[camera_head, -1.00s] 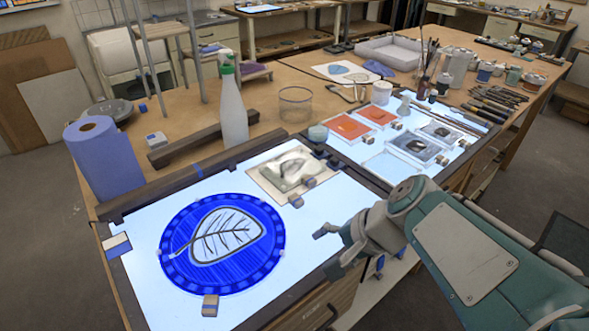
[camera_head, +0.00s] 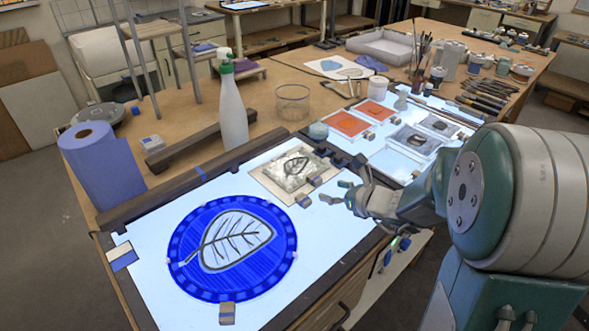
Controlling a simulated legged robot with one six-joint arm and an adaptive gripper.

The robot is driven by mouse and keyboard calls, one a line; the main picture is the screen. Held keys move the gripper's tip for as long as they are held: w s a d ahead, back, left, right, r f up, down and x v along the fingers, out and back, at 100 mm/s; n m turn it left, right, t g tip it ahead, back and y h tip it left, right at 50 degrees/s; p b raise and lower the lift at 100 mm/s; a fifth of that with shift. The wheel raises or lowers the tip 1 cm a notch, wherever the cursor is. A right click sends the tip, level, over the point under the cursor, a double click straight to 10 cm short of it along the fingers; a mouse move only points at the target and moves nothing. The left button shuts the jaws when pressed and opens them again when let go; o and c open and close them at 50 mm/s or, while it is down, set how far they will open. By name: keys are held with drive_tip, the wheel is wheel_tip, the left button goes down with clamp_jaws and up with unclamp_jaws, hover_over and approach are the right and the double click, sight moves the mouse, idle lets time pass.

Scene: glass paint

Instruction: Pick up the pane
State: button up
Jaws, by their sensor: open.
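A round blue pane (camera_head: 205,270) with a pale leaf and dark veins lies flat on the lit left light table (camera_head: 150,290). A square greyish pane (camera_head: 268,181) with a small dark leaf drawing lies behind it on the same table, small blocks at its right edge. I cannot tell which one the task's pane is. My gripper (camera_head: 335,193) is open and empty, to the right of the square pane and above the table's right part. It touches neither pane.
A white spray bottle (camera_head: 232,112) and blue paper roll (camera_head: 103,165) stand behind the light table. A dark bar (camera_head: 187,150) lies there. To the right, another lit panel (camera_head: 392,165) holds orange (camera_head: 346,124) and grey tiles.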

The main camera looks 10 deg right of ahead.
sight(319, 182)
drive_tip(key=shift+w+d+f, duration=0.1)
drive_tip(key=shift+w+f, duration=0.15)
drive_tip(key=shift+w, duration=0.3)
drive_tip(key=w, duration=0.1)
drive_tip(key=w+a+f, duration=0.1)
drive_tip(key=w, duration=0.2)
drive_tip(key=shift+a+f, duration=0.15)
drive_tip(key=shift+f, duration=0.05)
drive_tip(key=shift+a, duration=0.45)
drive_tip(key=shift+d, duration=0.2)
drive_tip(key=c, duration=1)
drive_tip(key=shift+d, duration=0.2)
clamp_jaws()
